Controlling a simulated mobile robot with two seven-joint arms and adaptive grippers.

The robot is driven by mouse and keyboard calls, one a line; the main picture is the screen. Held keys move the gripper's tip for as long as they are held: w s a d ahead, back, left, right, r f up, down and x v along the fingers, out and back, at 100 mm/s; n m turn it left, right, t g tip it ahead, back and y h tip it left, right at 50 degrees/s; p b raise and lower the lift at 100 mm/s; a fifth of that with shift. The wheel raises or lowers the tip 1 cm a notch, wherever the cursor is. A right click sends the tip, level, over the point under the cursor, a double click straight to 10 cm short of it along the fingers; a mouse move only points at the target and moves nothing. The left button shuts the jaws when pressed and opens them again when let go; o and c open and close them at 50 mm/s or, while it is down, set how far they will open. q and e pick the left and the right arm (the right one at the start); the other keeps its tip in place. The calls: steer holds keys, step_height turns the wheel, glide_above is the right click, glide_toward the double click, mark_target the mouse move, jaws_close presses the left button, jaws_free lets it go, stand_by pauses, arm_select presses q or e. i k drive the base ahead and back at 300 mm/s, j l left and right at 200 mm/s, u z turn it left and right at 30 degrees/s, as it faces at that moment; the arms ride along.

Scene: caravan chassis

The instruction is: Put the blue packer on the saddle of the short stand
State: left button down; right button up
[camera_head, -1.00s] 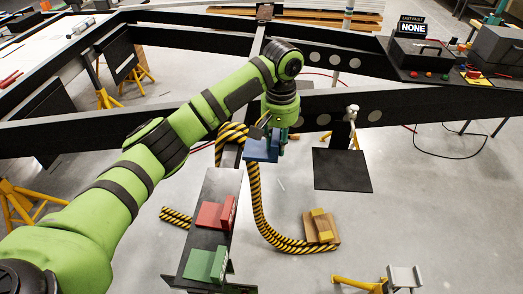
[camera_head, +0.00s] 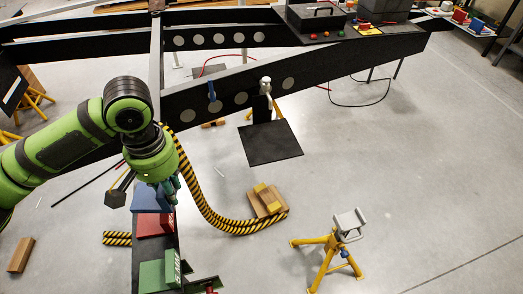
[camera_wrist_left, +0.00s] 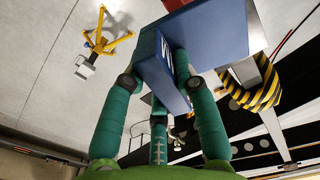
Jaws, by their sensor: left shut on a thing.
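My left gripper (camera_head: 168,190) is shut on the blue packer (camera_head: 147,200), an L-shaped blue block. The packer is above the narrow black shelf, close to the red packer; I cannot tell how large the gap is. In the left wrist view the blue packer (camera_wrist_left: 218,38) sits between the green fingers. The short stand (camera_head: 326,258) is a yellow tripod with a grey saddle (camera_head: 348,222), standing on the floor to the right, well apart from the gripper. The saddle looks empty. The stand also shows in the left wrist view (camera_wrist_left: 100,42). My right gripper is not in view.
A red packer (camera_head: 154,225) and a green packer (camera_head: 152,274) are on the black shelf. A black-yellow striped hose (camera_head: 208,212) and a yellow packer (camera_head: 264,190) on wood lie between shelf and stand. A black chassis beam (camera_head: 330,72) runs behind. Floor around the stand is clear.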

mark_target(349, 221)
steer(key=z, duration=0.9)
steer(key=i+l+z, duration=0.35)
steer(key=i+l, duration=0.1)
steer(key=i, duration=0.05)
